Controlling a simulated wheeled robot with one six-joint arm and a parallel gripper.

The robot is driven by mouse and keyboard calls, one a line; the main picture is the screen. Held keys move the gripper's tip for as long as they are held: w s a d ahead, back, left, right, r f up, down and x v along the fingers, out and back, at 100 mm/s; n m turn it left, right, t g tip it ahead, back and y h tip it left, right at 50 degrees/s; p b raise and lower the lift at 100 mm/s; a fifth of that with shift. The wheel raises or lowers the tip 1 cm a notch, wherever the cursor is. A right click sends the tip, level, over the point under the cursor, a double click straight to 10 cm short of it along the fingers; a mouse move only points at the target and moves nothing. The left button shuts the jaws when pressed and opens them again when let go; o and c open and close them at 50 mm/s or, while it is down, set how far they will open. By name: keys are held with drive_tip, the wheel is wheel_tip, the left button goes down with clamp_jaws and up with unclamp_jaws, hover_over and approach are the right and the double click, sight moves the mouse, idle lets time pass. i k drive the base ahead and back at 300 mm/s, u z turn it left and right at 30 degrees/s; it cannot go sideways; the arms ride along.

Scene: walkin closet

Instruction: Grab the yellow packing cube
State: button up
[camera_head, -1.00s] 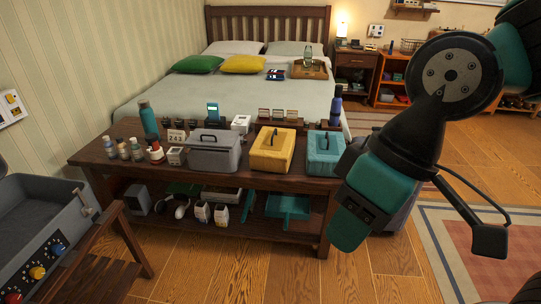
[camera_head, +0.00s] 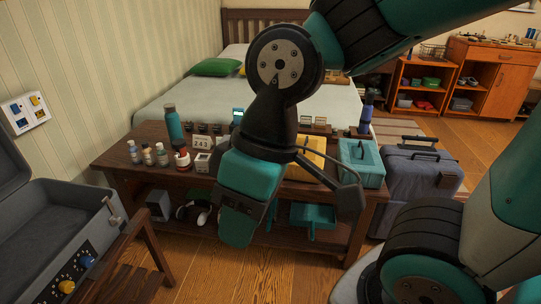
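The yellow packing cube (camera_head: 311,163) sits on top of the dark wooden bench (camera_head: 120,158) at the foot of the bed. It is a boxy case, and its left part is hidden behind my arm. My gripper (camera_head: 238,222) hangs in front of the bench, to the left of and nearer than the yellow cube, apart from it.
A teal packing cube (camera_head: 362,165) stands right of the yellow one. A grey suitcase (camera_head: 422,180) stands right of the bench. Bottles (camera_head: 148,155) line the bench's left end. An open grey case (camera_head: 50,235) is at front left. Bare floor (camera_head: 270,270) lies in front.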

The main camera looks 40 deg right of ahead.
sight(294, 171)
drive_tip(key=u, duration=0.1)
drive_tip(key=i, duration=0.8)
drive_tip(key=z, duration=0.7)
drive_tip(key=i, duration=0.5)
drive_tip(key=z, duration=0.4)
